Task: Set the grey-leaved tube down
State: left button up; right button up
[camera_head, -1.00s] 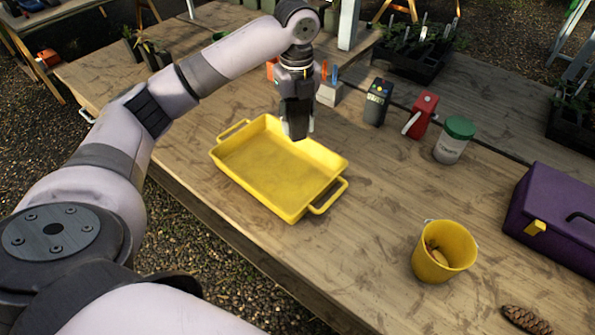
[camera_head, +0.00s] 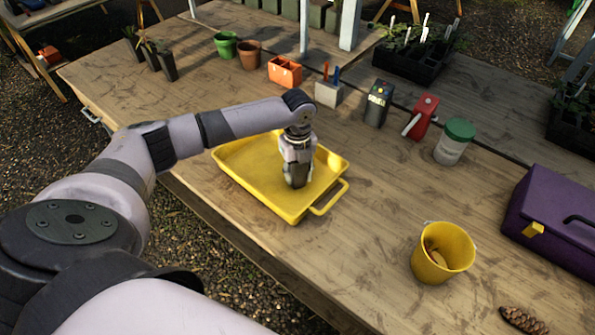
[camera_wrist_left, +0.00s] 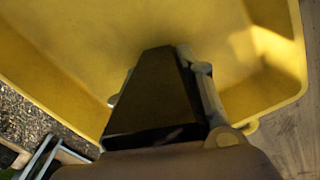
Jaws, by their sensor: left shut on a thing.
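My left gripper (camera_head: 298,150) points down inside the yellow tray (camera_head: 240,163), toward its right part. It is shut on a dark tapered tube (camera_head: 296,178), which also shows in the left wrist view (camera_wrist_left: 155,90) between the pale fingers. No leaves show on this tube in either view, so I cannot confirm that it is the grey-leaved one. The tube's low end is at or close to the tray floor; I cannot tell whether it touches. My right gripper is not in view.
The tray's left part is empty. Dark plant tubes (camera_head: 167,67), a green pot (camera_head: 226,45) and an orange caddy (camera_head: 285,72) stand behind. A red spray bottle (camera_head: 421,118), a green-lidded jar (camera_head: 454,142), a yellow bucket (camera_head: 443,253) and a purple toolbox (camera_head: 560,220) stand right.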

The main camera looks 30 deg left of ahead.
pick_arm(q)
jog(key=shift+f, duration=0.1)
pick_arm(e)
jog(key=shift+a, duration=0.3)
pick_arm(q)
jog(key=o, duration=1.3)
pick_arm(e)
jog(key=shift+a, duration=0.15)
pick_arm(q)
jog(key=shift+r, duration=0.35)
notch_tip(320, 180, up, 12)
jog(key=shift+f+b, duration=0.2)
jog(key=shift+b, duration=0.35)
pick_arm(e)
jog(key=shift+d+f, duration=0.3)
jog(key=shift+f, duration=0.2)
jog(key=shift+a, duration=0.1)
